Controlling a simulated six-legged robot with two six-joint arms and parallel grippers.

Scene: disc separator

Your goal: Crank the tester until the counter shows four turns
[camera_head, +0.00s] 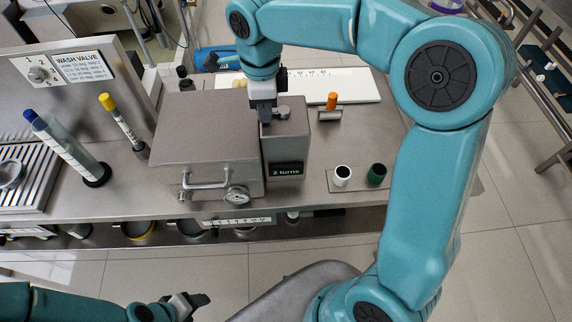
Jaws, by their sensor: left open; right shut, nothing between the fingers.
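The tester is a grey metal box (205,140) with a narrower crank unit (290,140) on its right side, standing on the steel bench. The counter (286,169) on the front of the crank unit reads "2 turns". My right gripper (264,118) points down over the top of the crank unit, beside a short metal crank part (283,113). It is shut with nothing between its fingers, and it hides part of the unit's top. Whether it touches the crank I cannot tell. My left gripper (200,303) is open and empty, low in front of the bench.
A front handle (206,182) and a dial gauge (237,195) stick out from the box. Tubes with a blue cap (31,115) and a yellow cap (106,102) stand at left. A white cup (342,174) and a green cup (376,174) stand at right. An orange-capped item (332,99) lies behind.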

